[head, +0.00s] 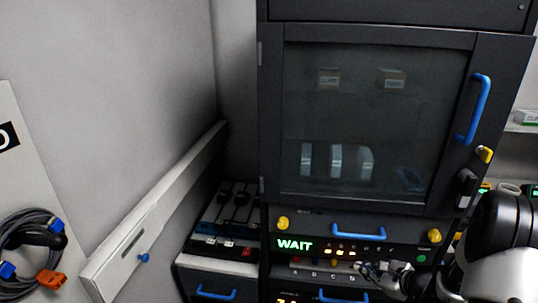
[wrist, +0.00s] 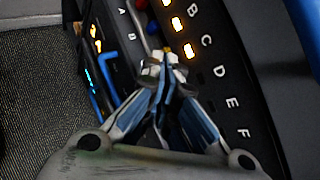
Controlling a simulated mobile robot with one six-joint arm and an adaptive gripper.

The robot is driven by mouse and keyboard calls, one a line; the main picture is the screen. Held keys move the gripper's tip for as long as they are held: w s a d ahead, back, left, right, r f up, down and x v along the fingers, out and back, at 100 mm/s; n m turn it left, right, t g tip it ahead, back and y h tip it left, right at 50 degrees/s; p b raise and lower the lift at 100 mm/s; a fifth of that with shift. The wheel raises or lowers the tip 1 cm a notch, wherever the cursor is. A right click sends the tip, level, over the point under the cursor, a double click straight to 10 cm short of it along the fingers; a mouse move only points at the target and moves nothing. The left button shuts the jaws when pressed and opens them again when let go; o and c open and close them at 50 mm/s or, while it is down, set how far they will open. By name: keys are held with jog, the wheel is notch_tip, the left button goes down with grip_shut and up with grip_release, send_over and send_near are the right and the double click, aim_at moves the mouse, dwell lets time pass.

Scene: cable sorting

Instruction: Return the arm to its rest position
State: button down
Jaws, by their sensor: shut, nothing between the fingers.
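My gripper (wrist: 166,68) is shut with nothing between its fingers. In the wrist view its fingertips meet in front of a dark panel (wrist: 215,75) marked with letters and lit orange lamps. I cannot tell whether the tips touch the panel. In the head view my gripper (head: 372,270) is small at the lower right, in front of the cabinet's lower panels, below the green WAIT display (head: 295,245). My arm comes in from the right edge.
A dark cabinet (head: 268,120) with a closed glass door and blue handle (head: 473,110) fills the middle. A coiled cable (head: 30,215) with blue and orange plugs hangs at left. A grey sloping rail (head: 150,215) runs along the wall. A shelf stands at far right.

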jog(key=s+a+r+n+g+y, duration=0.1)
jog(key=s+a+r+n+g, duration=0.1)
jog(key=s+a+r+n, duration=0.35)
jog(key=s+a+r+n+g, duration=0.1)
jog(key=s+a+r+n, duration=0.15)
jog(key=a+r, duration=0.45)
jog(key=s+a+r+n+g+y, duration=0.1)
jog(key=s+a+r+n+g, duration=0.15)
jog(key=a+r+n, duration=0.35)
jog(key=s+r+n+h, duration=0.2)
jog(key=s+n, duration=0.4)
jog(key=s, duration=0.4)
jog(key=s+r+n+h, duration=0.2)
jog(key=s+n+h, duration=0.2)
jog(key=s, duration=0.6)
jog(key=shift+s+a+r+n+h, duration=0.15)
jog(key=shift+s+r+n+h, duration=0.2)
jog(key=shift+n, duration=0.55)
